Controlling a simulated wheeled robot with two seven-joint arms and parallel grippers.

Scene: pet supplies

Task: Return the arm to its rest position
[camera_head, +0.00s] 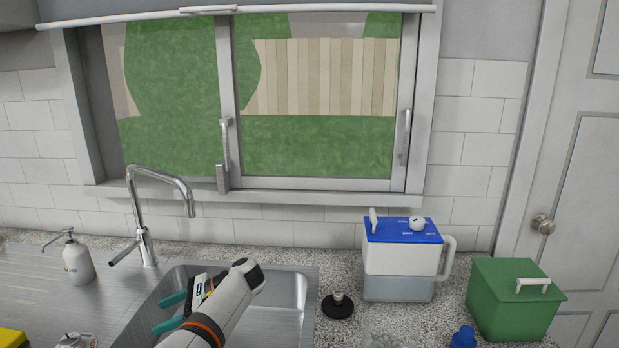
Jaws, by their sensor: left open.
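My left arm comes up from the bottom edge, a white link with an orange ring. My left gripper (167,313) has teal fingers that stand apart, with nothing seen between them. It is over the steel sink (290,290), pointing left. The arm link hides part of the gripper and of the sink. My right gripper is not in view.
A chrome faucet (143,225) rises behind the sink, and a soap dispenser (78,262) stands to its left. A black round stopper (338,306), a blue-topped white container (402,258) and a green lidded bin (512,305) stand to the right. A blue object (463,338) is at the front.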

